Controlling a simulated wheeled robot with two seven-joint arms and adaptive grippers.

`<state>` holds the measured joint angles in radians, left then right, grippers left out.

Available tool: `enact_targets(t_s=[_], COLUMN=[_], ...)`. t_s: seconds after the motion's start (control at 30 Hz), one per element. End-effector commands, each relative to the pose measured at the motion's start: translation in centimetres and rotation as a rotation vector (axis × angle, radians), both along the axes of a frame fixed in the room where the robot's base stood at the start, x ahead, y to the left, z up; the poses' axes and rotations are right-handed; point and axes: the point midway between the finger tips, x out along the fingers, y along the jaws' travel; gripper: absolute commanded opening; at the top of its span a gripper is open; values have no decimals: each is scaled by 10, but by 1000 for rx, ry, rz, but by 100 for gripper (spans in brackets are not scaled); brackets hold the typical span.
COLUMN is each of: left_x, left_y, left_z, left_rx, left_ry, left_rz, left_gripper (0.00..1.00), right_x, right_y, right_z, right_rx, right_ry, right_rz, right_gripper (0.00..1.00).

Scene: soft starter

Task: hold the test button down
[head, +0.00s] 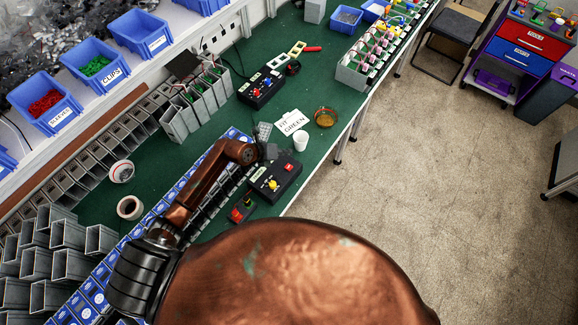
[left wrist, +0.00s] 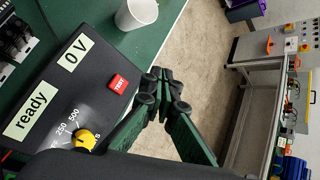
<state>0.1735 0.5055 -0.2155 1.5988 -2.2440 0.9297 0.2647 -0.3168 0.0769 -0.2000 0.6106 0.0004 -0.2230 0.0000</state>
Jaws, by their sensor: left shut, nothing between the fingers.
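The black tester box (head: 283,186) lies on the green bench, below the white cup in the head view. Its red test button (head: 288,167) is near its upper right and reads TEST in the left wrist view (left wrist: 118,84). Its yellow knob (left wrist: 87,138) stands beside a 250 and 500 scale. Its labels read "ready" (left wrist: 31,110) and "0 V" (left wrist: 74,52). My left gripper (left wrist: 162,76) is shut and empty, its tips to the right of the button in the wrist view and apart from it. In the head view the left gripper (head: 270,152) is small and dark beside the box.
A white cup (head: 300,140), a FIT GREEN card (head: 292,122) and an amber dish (head: 326,117) are close by. A second black box (head: 260,90) lies further up the bench. Rows of blue-and-white boxes (head: 130,240) run under my left arm.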

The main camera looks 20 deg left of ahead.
Motion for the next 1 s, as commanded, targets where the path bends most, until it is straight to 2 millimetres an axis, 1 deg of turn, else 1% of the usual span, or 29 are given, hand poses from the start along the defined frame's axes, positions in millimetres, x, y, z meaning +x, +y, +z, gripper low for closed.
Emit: enact_targets(t_s=[0.07,0.17,0.3,0.37,0.57,0.7,0.83,1.0], left_x=[0,0,0,0,0,0,1,1], left_y=[-1,-1,-2,-2,-3,-2,-3,-3], left_z=[-5,-13,-30,-38,-68,-81,-87,-87], left_rx=[0,-1,-1,0,0,0,0,-1], left_ry=[1,1,1,0,1,2,1,0], left_rz=[-1,-1,-3,-3,-2,-4,-5,-5], left_gripper=[0,0,0,0,0,0,0,0], right_x=[3,15,31,33,29,23,17,16], right_y=[-2,-4,-4,-5,-5,-4,-4,-1], right_z=[-4,-11,-25,-33,-61,-69,-73,-73], right_rx=[-2,-3,-4,-4,-4,-4,-3,-1], right_ry=[-4,-17,-40,-41,-37,-29,-20,-19], right_rz=[2,5,9,10,9,8,6,5], right_gripper=[40,40,40,40,40,40,40,40])
